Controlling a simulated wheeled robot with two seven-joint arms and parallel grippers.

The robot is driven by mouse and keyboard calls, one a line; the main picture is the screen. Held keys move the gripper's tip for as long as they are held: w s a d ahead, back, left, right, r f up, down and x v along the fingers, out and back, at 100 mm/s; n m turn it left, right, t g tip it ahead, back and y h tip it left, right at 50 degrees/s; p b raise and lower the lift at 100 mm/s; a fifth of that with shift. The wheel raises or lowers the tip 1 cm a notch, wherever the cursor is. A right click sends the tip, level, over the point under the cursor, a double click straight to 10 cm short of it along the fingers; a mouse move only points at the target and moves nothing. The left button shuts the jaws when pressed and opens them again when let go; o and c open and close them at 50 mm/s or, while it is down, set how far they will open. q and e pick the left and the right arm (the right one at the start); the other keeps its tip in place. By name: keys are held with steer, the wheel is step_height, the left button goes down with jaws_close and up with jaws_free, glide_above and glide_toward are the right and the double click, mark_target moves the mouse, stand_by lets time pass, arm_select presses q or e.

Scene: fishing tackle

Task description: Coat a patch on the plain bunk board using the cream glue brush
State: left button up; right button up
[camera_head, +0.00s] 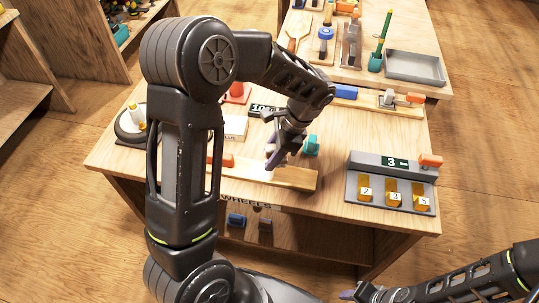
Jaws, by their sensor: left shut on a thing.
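The plain bunk board (295,178) is a pale wooden plank lying on the workbench, partly behind my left arm. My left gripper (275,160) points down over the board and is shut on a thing. That thing is mostly hidden by the fingers; a small pale bit shows beside them, and I take it for the cream glue brush (270,148). I cannot tell whether its tip touches the board. The board looks brighter left of the fingers; I cannot tell whether this is glue or light. My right gripper (350,294) is low at the bottom right, away from the bench, its jaws unclear.
A grey tray (351,190) with several numbered amber pieces stands at the bench's right. A teal object (312,145) stands close behind the gripper. An orange-ended block (222,159) is left of the board. A second table (440,92) with tools stands behind.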

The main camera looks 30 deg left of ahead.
mark_target(271, 147)
arm_select(q)
steer(key=shift+r+p, duration=0.95)
steer(key=shift+r, duration=0.65)
steer(key=shift+a+f, duration=0.1)
